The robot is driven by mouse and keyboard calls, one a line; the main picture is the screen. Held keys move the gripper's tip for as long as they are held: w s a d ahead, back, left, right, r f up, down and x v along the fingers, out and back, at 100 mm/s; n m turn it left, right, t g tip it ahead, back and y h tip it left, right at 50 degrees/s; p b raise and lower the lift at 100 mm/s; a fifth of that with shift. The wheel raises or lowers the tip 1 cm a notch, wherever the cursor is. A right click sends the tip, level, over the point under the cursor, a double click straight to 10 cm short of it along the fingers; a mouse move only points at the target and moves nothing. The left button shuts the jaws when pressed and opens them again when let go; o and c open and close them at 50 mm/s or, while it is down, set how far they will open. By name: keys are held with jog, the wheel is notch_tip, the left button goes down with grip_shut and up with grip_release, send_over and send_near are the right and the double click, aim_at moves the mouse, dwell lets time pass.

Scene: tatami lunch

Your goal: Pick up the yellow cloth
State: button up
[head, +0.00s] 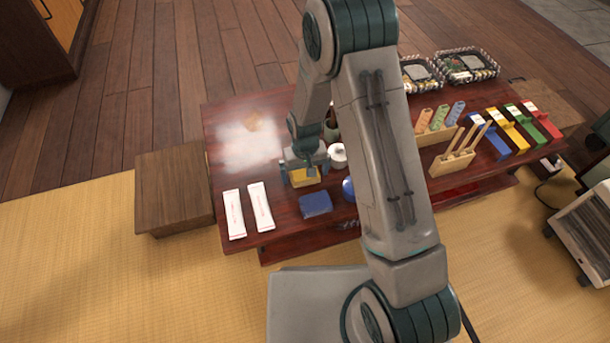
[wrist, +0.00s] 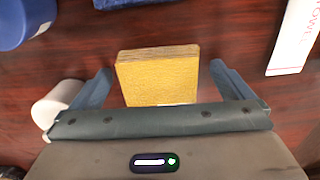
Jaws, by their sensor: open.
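The yellow cloth (wrist: 160,76) is a folded, blocky stack on the dark red table, between the two open fingers in the wrist view. In the head view the yellow cloth (head: 298,178) shows partly below my gripper (head: 303,175). My gripper (wrist: 158,90) is open, with one finger on each side of the cloth and a gap on both sides. The near edge of the cloth is hidden by the gripper body.
A blue folded cloth (head: 315,204) lies close by on the table (head: 285,228). A white roll (head: 338,155) stands beside the gripper, and a blue round object (head: 348,188) is partly behind my arm. White towel packets (head: 261,207) lie to the left.

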jog(key=c, duration=1)
jog(key=shift+r, duration=0.1)
jog(key=shift+r+p, duration=0.3)
jog(key=shift+r, duration=0.1)
notch_tip(320, 180, up, 4)
jog(key=shift+f+p, duration=0.1)
jog(key=shift+p, duration=0.9)
jog(key=s+d+r+p, duration=0.3)
jog(key=s+d+r, duration=0.3)
jog(key=d, duration=0.3)
jog(key=shift+s+d+r+p, duration=0.15)
jog(key=shift+s+d+p, duration=0.15)
jog(key=shift+d, duration=0.1)
jog(key=shift+o, duration=0.4)
jog(key=shift+w, duration=0.1)
